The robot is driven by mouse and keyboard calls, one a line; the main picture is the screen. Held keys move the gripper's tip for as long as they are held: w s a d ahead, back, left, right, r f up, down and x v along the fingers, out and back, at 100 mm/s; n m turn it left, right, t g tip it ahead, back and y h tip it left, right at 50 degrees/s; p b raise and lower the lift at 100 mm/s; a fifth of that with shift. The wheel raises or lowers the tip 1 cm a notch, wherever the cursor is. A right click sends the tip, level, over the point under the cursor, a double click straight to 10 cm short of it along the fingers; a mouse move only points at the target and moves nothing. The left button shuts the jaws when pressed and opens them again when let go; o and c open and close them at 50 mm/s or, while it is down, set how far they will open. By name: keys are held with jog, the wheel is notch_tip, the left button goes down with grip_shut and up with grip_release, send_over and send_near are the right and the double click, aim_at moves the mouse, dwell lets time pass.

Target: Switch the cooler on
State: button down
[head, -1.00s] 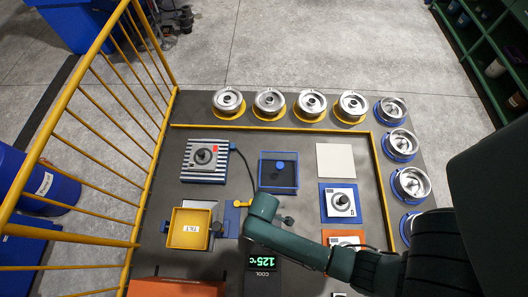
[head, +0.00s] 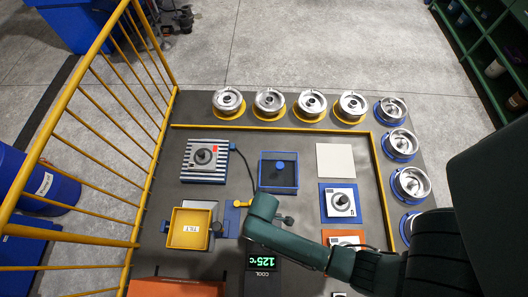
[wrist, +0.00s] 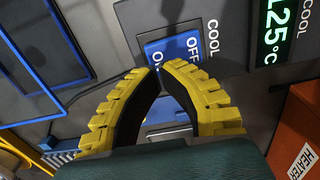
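The cooler switch (wrist: 178,50) is a blue rocker marked OFF and ON on a grey panel under the word COOL in the wrist view. My gripper (wrist: 159,72) points at it, with its two yellow and black fingers brought together at the tips over the ON side. The fingers partly hide the ON lettering and the lower switch. I cannot tell whether the tips touch the switch. Nothing shows held between them. The green display (wrist: 276,25) beside it reads 125°C. In the head view the same display (head: 262,262) is visible, but my arm hides the switch.
A yellow tray (head: 176,240) marked TILT stands left of my arm. A striped block (head: 188,173) and a blue-framed dark plate (head: 278,184) lie beyond. An orange heater box (wrist: 292,138) is close on the wrist view's right. Yellow railings (head: 105,100) border the left.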

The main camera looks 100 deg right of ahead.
jog(key=shift+f+b, duration=1.2)
jog(key=shift+f, duration=0.7)
dwell(0.8)
jog(key=shift+r, duration=0.1)
notch_tip(320, 180, up, 7)
jog(key=p, duration=0.8)
dwell(0.3)
